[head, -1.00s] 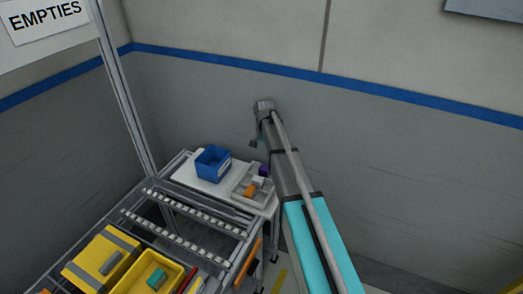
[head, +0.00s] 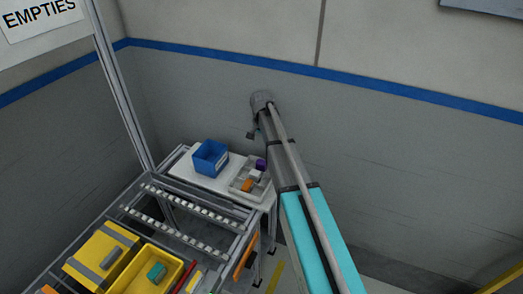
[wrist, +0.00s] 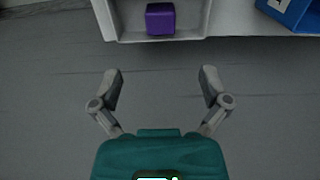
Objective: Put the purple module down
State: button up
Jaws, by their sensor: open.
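The purple module (wrist: 160,18) is a small cube. In the wrist view it sits inside a compartment of the light grey tray (wrist: 195,35), near the tray's edge. In the head view the purple module (head: 261,164) shows at the tray's back right, close beside my arm. My gripper (wrist: 160,88) is open and empty in the wrist view, with its two fingers spread wide. The module is apart from the fingers, beyond their tips. In the head view my gripper (head: 251,134) is small and partly hidden by my arm.
A white module (head: 255,174) and an orange module (head: 247,185) are also in the tray. A blue bin (head: 210,158) stands left of it on the white tabletop (head: 183,168). A roller rack (head: 190,222) and yellow bins (head: 102,255) are nearer. A grey wall is behind.

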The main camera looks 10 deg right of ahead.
jog(key=s+a+n, duration=0.1)
jog(key=s+n, duration=0.6)
jog(key=s, duration=2.2)
